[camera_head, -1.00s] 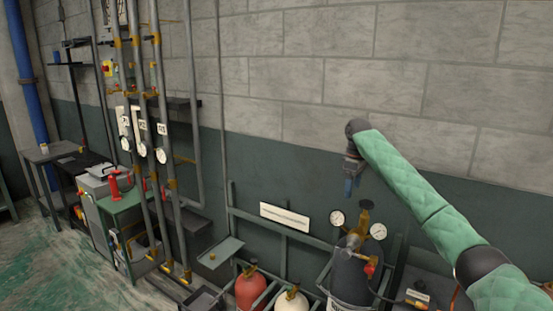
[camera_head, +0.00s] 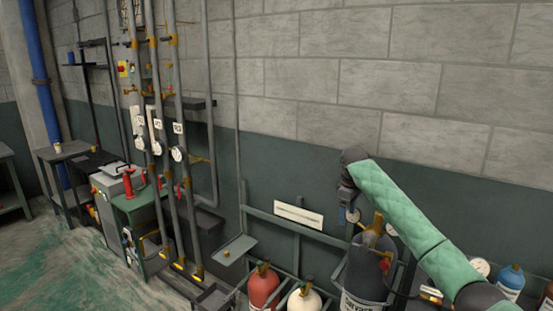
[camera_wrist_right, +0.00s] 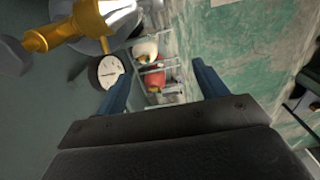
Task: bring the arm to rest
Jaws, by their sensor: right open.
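My right arm (camera_head: 403,210), in a green quilted sleeve, reaches in from the lower right. Its gripper (camera_head: 350,214) hangs down in front of the wall, at the left gauge of the dark cylinder (camera_head: 362,278) in the picture. In the right wrist view its two blue fingers stand wide apart with nothing between them (camera_wrist_right: 163,88). A brass fitting (camera_wrist_right: 88,25) and a round gauge (camera_wrist_right: 106,70) lie beyond the left finger. I cannot tell the exact gap to them. My left gripper is out of view.
A red cylinder (camera_head: 263,286) and a cream cylinder (camera_head: 304,300) stand left of the dark one. A blue-topped cylinder (camera_head: 511,279) is at the right. Upright pipes with gauges (camera_head: 177,155) and a green cart (camera_head: 138,205) are at the left.

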